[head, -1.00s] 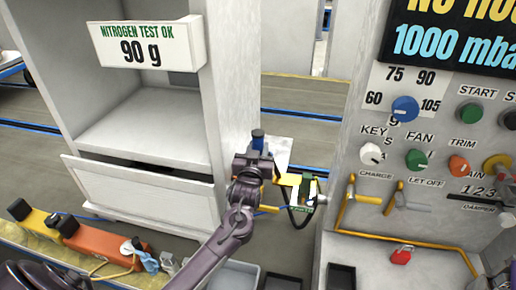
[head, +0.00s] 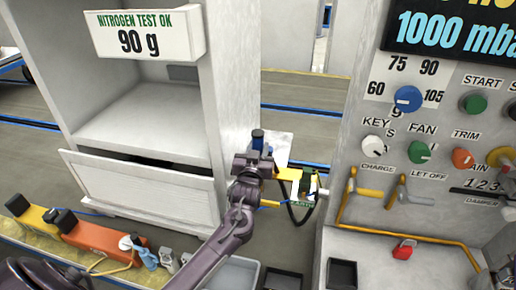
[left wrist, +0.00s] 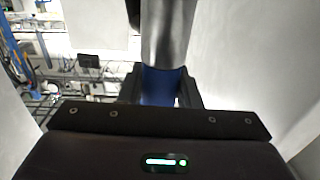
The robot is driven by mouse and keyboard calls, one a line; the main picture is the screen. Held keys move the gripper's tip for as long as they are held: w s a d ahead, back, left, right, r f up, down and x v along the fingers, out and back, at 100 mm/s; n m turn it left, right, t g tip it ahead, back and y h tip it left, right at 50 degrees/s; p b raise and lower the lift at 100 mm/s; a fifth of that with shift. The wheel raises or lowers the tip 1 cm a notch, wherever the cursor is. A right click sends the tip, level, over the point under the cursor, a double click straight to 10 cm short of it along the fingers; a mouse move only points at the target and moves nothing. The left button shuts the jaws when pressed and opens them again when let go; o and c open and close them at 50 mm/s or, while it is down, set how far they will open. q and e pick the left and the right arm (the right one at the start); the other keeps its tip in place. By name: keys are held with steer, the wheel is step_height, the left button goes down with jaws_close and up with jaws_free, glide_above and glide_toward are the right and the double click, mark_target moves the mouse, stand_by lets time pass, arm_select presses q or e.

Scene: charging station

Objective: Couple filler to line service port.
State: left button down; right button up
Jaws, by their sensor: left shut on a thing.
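My left gripper (head: 257,152) is shut on a blue cylindrical thing with a dark top, which looks like the filler (head: 257,138). In the left wrist view the blue body (left wrist: 158,88) sits between the dark fingers, with a grey metal cylinder (left wrist: 166,35) just beyond it. Right of the gripper, yellow pipework carries a dark fitting with a green label (head: 305,186) and a black hose. This may be the line service port, but I cannot tell. Whether the filler touches the pipework is not clear. My right gripper is not in view.
A white cabinet with an open drawer (head: 140,187) stands left. Dark trays (head: 283,279) stand at the front.

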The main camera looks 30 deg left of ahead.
arm_select(q)
steer(key=shift+f+b, duration=0.3)
steer(key=shift+f, duration=0.25)
steer(key=c, duration=1)
jaws_free()
steer(key=shift+o, duration=0.2)
steer(key=shift+s, duration=0.1)
steer(key=v, duration=0.7)
steer(key=shift+s+d+b, duration=0.15)
steer(key=shift+s+b, duration=0.15)
steer(key=shift+b, duration=0.1)
